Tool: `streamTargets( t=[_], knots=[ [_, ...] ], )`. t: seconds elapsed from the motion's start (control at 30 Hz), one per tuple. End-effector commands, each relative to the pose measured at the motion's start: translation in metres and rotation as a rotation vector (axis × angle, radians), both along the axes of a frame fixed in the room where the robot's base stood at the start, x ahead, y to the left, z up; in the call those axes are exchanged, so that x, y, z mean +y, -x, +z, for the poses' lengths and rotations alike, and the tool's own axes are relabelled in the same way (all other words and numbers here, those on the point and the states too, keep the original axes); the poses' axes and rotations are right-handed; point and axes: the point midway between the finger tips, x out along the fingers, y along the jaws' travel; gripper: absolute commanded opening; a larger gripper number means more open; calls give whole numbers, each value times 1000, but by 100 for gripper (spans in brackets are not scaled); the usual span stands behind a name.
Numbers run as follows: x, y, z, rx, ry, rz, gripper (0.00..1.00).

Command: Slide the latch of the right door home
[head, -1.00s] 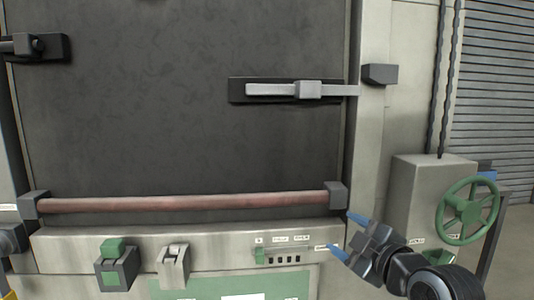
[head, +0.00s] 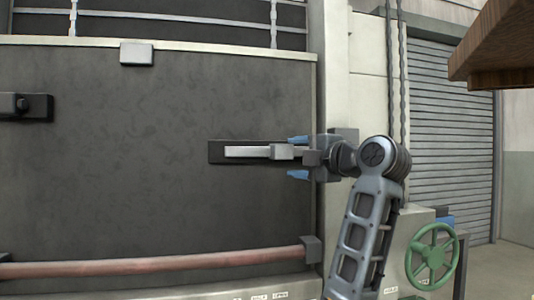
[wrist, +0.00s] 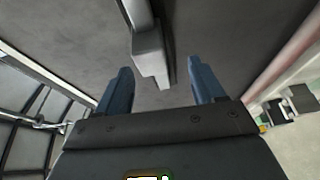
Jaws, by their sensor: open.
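The right door's latch (head: 248,152) is a pale grey bar on a dark backing plate (head: 216,152) on the dark door (head: 130,190). Its square knob (head: 282,152) stands at the tips of my gripper (head: 297,157). My gripper is open, one blue finger above the bar's line and one below. In the wrist view the knob (wrist: 150,55) shows between the two finger tips, with a gap on each side; contact cannot be told. The bar's right end is hidden behind my gripper. The dark keeper block (head: 345,134) on the frame is partly hidden.
A red-brown rail (head: 160,263) crosses the door below. A green handwheel (head: 432,256) stands at the lower right. A wooden edge (head: 500,50) juts in at the upper right. The door face around the latch is flat and clear.

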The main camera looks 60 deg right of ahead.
Motion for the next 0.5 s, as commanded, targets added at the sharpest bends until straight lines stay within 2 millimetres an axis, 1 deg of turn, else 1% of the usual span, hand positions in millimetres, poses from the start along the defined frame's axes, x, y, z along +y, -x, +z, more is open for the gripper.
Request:
streamTargets(
  t=[0.03,0.1,0.23,0.37,0.5],
  knots=[
    [-1,3,6,1,14,-1,68],
    [-2,5,10,5,25,0,68],
    [-5,0,12,9,30,3,68],
    [-12,-16,12,9,28,5,68],
    [-23,-36,12,9,28,5,68]
  ],
)
